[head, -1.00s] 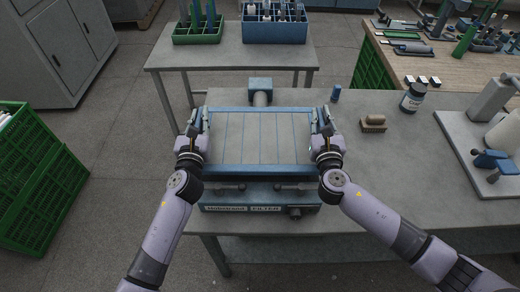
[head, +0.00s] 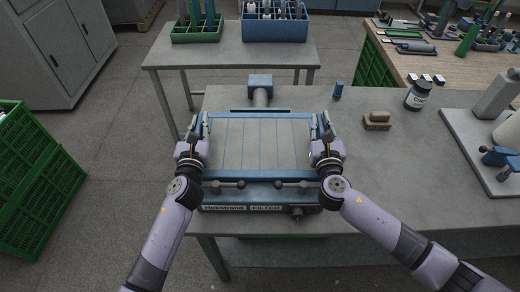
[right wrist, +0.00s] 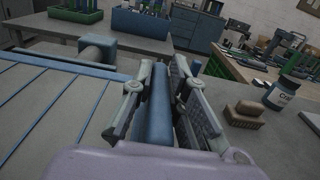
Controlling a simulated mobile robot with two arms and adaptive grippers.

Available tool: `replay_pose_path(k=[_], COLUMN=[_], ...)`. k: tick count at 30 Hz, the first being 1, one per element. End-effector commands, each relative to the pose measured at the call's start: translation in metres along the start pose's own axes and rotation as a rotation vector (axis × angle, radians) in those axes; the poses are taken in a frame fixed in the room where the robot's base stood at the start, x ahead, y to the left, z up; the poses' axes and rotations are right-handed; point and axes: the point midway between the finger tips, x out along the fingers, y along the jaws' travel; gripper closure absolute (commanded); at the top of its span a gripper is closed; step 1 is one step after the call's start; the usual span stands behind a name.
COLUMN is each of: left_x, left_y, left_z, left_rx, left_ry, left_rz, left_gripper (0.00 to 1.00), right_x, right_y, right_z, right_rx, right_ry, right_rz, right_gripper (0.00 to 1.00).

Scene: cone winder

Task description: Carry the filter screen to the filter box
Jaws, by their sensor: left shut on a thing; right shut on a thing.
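The filter screen (head: 262,144) is a flat grey panel with a blue frame. My left gripper (head: 197,128) is shut on its left edge and my right gripper (head: 322,126) is shut on its right edge. In the right wrist view, the right gripper's fingers (right wrist: 164,100) close around a blue bar of the frame. The screen hides most of the box's top. I cannot tell whether the screen touches the box.
A blue pipe fitting (head: 260,92) is behind the screen. A brush (head: 377,121), a labelled bottle (head: 416,97) and a small blue cylinder (head: 337,91) stand on the grey table to the right. Green crates (head: 38,175) are at the left.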

Motion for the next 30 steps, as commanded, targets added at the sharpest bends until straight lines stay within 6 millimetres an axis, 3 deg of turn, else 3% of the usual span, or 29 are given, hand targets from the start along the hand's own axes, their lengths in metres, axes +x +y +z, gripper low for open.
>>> replay_pose_path(k=[2,3,12,23,30], left_x=[0.001,0.000,0.000,-0.005,-0.048], left_y=[0.002,0.003,0.001,0.000,0.000], left_z=[-0.006,-0.006,-0.005,-0.005,-0.007], left_rx=[0.002,0.002,0.001,0.001,0.001], left_ry=[-0.002,0.001,0.001,0.001,0.004], left_rz=[0.005,0.006,0.002,0.000,0.000], left_gripper=[1.00,0.84,0.65,0.65,0.65], right_x=[0.001,0.001,0.000,0.000,0.000], right_y=[-0.003,-0.003,-0.001,0.000,0.000], right_z=[-0.006,-0.005,-0.004,-0.004,-0.004], right_rx=[-0.001,-0.001,-0.001,0.000,0.000], right_ry=[-0.004,-0.001,0.000,0.000,0.000], right_rz=[-0.006,-0.006,-0.003,-0.001,0.000], right_gripper=[1.00,0.84,0.65,0.65,0.65])
